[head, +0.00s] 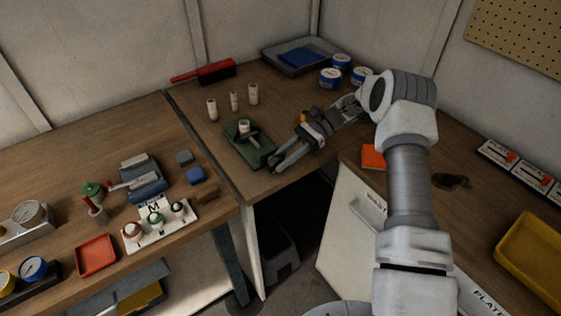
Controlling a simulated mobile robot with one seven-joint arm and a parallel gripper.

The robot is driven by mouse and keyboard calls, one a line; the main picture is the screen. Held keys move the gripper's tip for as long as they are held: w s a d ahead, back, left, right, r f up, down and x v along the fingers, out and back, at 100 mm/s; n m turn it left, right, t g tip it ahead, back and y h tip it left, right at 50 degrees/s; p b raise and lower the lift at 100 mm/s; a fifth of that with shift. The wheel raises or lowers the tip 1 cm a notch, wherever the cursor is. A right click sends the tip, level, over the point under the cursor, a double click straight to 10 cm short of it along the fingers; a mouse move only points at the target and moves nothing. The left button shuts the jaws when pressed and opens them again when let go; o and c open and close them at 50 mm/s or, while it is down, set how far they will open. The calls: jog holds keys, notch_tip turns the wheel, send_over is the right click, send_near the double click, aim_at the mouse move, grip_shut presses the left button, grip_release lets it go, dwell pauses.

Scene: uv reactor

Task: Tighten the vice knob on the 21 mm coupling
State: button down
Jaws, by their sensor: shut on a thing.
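A small green vice (237,133) stands on the corner bench, near its front edge. A pale cylindrical coupling (244,126) stands upright in it, beside a grey metal part. My gripper (273,163) reaches in from the right, low over the bench, with its fingertips at the vice's near end. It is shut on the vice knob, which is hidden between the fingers. Three more pale couplings (234,101) stand apart behind the vice; their sizes cannot be read.
Blue-and-white tins (330,78) and a grey tray (272,57) with a blue item stand at the back. A red-handled brush (215,71) lies back left. An orange square (373,157) lies right of my gripper. The left bench holds gauges and a red tray (96,256).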

jog(key=shift+y, duration=0.3)
dwell(0.4)
jog(key=c, duration=0.9)
grip_release()
